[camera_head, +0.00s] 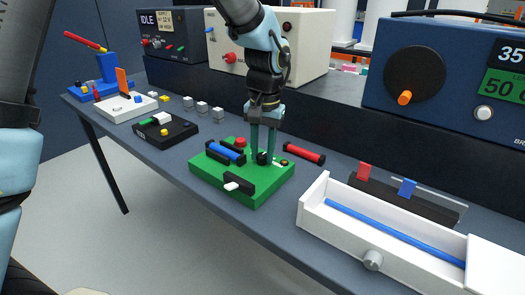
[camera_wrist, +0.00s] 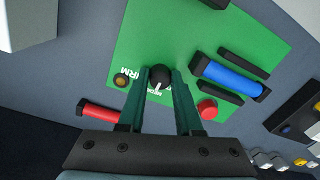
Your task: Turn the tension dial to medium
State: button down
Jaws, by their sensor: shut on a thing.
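The tension dial (camera_wrist: 160,77) is a small black round knob with a white pointer line, on the green board (camera_wrist: 270,33). In the wrist view the pointer aims toward my gripper's palm, near partly hidden white lettering. My gripper (camera_head: 264,155) points down over the green board (camera_head: 205,179), its fingers on both sides of the dial (camera_head: 263,158). In the wrist view my gripper (camera_wrist: 160,85) has its two teal fingertips at the knob's sides. The lettering is too hidden to tell which mark the pointer meets.
The board also carries a blue cylinder (camera_head: 225,152), a red button (camera_head: 241,142) and a black block with a white lever (camera_head: 232,186). A red cylinder (camera_head: 305,153) lies behind it. An open white drawer box (camera_head: 312,203) stands to the right.

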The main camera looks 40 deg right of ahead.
aim_at(264, 156)
jog(key=c, duration=0.6)
grip_release()
notch_tip(264, 156, up, 11)
jog(key=shift+s+d+f+b, duration=0.1)
jog(key=shift+s+f+b, duration=0.05)
jog(key=shift+b, duration=0.65)
jog(key=w+a+f+n, duration=0.3)
jog(key=w+a, duration=0.3)
jog(key=a, duration=0.5)
jog(key=w+a+f+n, duration=0.25)
jog(key=w+a, duration=0.45)
jog(key=a, duration=0.4)
jog(key=s+a+f+n, duration=0.1)
jog(key=a, duration=0.5)
jog(key=s+a+f+n, duration=0.1)
jog(key=a+f+n, duration=0.1)
jog(key=a, duration=0.5)
jog(key=s+a+f+n+t, duration=0.1)
jog(key=a+f, duration=0.1)
jog(key=a, duration=0.4)
jog(key=shift+s+a+f+n, duration=0.1)
jog(key=shift+s+a+n, duration=0.1)
jog(key=shift+n, duration=0.15)
